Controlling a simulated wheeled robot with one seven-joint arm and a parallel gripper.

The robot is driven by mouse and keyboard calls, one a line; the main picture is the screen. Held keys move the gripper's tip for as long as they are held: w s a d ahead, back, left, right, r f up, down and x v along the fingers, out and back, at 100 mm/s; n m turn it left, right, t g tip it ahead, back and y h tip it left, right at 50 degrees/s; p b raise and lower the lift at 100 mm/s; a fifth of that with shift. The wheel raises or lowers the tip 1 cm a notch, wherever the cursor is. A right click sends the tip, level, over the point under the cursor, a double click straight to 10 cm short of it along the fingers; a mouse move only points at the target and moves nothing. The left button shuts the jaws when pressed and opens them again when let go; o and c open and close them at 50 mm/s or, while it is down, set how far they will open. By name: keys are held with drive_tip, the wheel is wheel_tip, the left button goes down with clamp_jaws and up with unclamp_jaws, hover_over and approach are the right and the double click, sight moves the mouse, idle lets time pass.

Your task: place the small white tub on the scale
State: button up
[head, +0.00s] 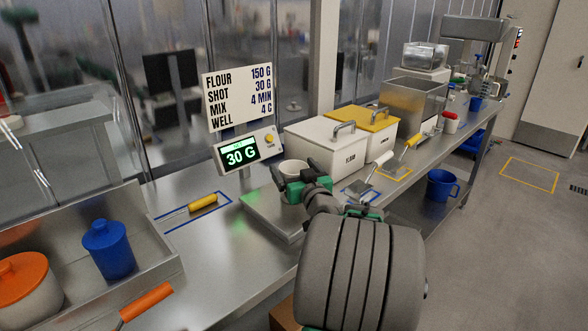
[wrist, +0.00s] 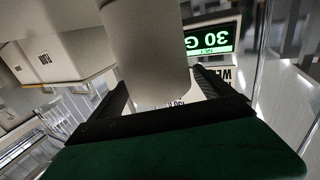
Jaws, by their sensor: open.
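The small white tub (head: 293,168) is upright at the far right part of the scale's platform (head: 258,211). Its base is hidden behind my gripper, so I cannot see the contact. The scale's display (head: 241,152) reads 30 G, and it also shows in the wrist view (wrist: 212,40). My gripper (head: 298,182) is open at the tub. In the wrist view the tub (wrist: 146,50) stands between the two spread fingers of my gripper (wrist: 163,84).
A white flour bin (head: 326,147) and a yellow-lidded bin (head: 366,127) stand close to the right. A yellow-handled tool (head: 203,202) lies left of the scale. A steel tray (head: 160,240) holds a blue lidded jar (head: 108,250) and an orange-lidded pot (head: 24,285).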

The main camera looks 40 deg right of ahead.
drive_tip(key=shift+r+p, duration=0.25)
drive_tip(key=shift+p, duration=0.1)
drive_tip(key=b+v, duration=0.2)
drive_tip(key=v, duration=0.9)
drive_tip(key=shift+s+f, duration=0.1)
drive_tip(key=shift+f, duration=0.05)
drive_tip(key=shift+s+a, duration=0.2)
drive_tip(key=shift+s, duration=0.15)
drive_tip(key=shift+c, duration=0.4)
idle(0.6)
